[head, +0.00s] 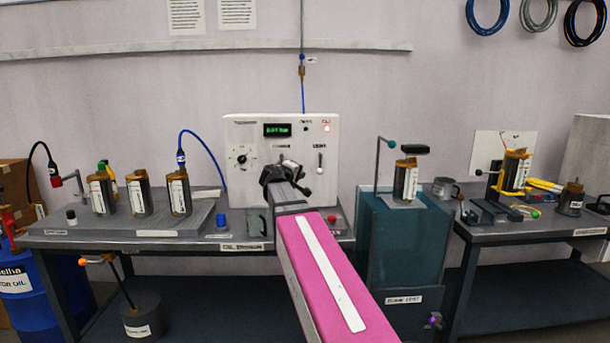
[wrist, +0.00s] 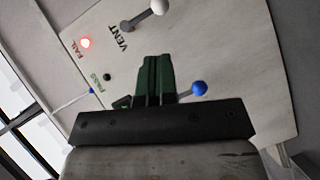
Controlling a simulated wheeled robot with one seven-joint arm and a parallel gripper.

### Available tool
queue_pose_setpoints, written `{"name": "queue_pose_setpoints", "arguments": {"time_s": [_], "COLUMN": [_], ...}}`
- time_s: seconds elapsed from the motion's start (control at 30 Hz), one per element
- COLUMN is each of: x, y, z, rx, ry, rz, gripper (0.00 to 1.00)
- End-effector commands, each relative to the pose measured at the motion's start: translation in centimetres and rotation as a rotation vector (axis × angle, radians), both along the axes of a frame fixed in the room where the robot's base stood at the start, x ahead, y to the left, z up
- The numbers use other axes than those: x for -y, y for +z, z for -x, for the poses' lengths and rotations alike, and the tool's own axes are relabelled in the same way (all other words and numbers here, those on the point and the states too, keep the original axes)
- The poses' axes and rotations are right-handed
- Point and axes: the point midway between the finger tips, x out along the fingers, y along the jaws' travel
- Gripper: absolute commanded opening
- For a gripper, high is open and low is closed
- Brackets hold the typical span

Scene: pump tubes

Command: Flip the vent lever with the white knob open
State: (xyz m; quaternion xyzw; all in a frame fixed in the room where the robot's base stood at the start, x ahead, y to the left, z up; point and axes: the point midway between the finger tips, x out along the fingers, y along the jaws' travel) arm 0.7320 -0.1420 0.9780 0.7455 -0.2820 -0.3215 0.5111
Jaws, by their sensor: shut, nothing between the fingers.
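The vent lever with the white knob (wrist: 159,7) shows at the top of the wrist view, beside the VENT label on the white panel (wrist: 230,40). The knob is close to the frame's upper edge. My gripper (wrist: 156,60) is shut and empty, its green fingers pointing toward the panel just below the lever in the picture and apart from it. A lever with a blue knob (wrist: 199,88) sticks out right of the fingers. In the head view my gripper (head: 289,164) is in front of the white panel box (head: 240,185), left of the small vent lever (head: 320,160).
A red FAIL lamp (wrist: 85,43) is lit; the PASS lamp (wrist: 107,77) is dark. In the head view, several pump cylinders (head: 139,195) stand on the left bench. A teal test tank (head: 395,245) stands right of the panel.

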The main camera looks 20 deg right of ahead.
Motion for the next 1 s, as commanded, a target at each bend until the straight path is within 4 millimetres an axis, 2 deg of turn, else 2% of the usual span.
{"name": "queue_pose_setpoints", "arguments": {"time_s": [0.4, 0.6, 0.8, 1.0], "x": [5.8, 8.2, 9.4, 9.6], "y": [-1.5, -2.1, -2.4, -2.5], "z": [-5.1, -7.0, -8.0, -8.1], "rx": [-0.001, -0.001, 0.000, -0.001], "ry": [-0.003, -0.002, -0.001, 0.000], "rz": [0.000, 0.000, 0.000, -0.001], "gripper": [0.00, 0.00, 0.00, 0.00]}}
